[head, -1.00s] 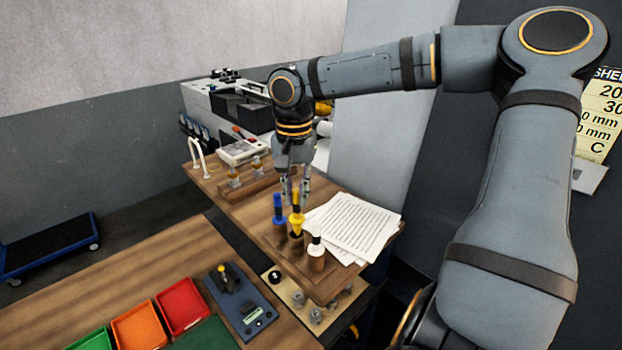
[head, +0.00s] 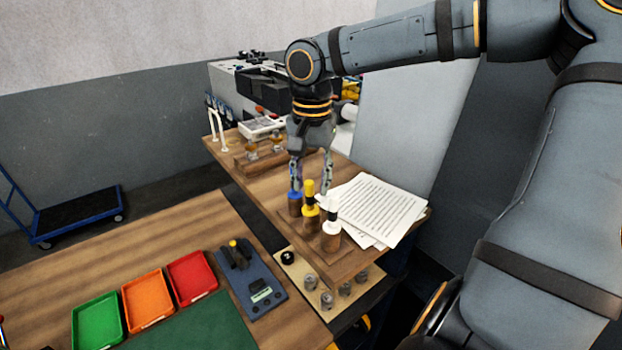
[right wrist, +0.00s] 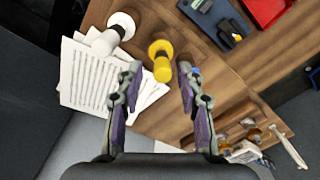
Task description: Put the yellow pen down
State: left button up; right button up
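The yellow pen (head: 309,206) stands upright in a wooden holder (head: 345,264), between a blue pen (head: 294,196) and a white pen (head: 331,228). My right gripper (head: 311,188) points down over the holder, its two fingers apart on either side of the yellow pen's top. In the right wrist view the yellow pen (right wrist: 162,66) shows in the gap between the open fingertips (right wrist: 158,70), with clear space on both sides. The white pen (right wrist: 106,41) is left of it there, and the blue pen is mostly hidden by a finger. My left gripper is not in view.
Printed sheets (head: 378,210) lie right of the holder. A plate with several metal parts (head: 327,300) and a blue device (head: 250,282) are in front. Red (head: 193,278), orange (head: 147,300) and green (head: 97,320) trays stand left. A lathe-like machine (head: 235,80) is behind.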

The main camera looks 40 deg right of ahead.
jog(key=shift+d+f, duration=0.1)
jog(key=shift+d, duration=0.25)
jog(key=shift+w+d, duration=0.1)
jog(key=shift+w, duration=0.05)
jog(key=shift+w+r, duration=0.1)
jog(key=shift+r, duration=0.25)
pick_arm(q)
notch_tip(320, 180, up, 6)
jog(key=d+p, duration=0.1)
jog(key=p, duration=0.5)
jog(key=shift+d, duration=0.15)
pick_arm(e)
notch_tip(320, 180, up, 11)
jog(key=shift+r, duration=0.2)
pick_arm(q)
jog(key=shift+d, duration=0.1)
pick_arm(e)
jog(key=shift+f, duration=0.1)
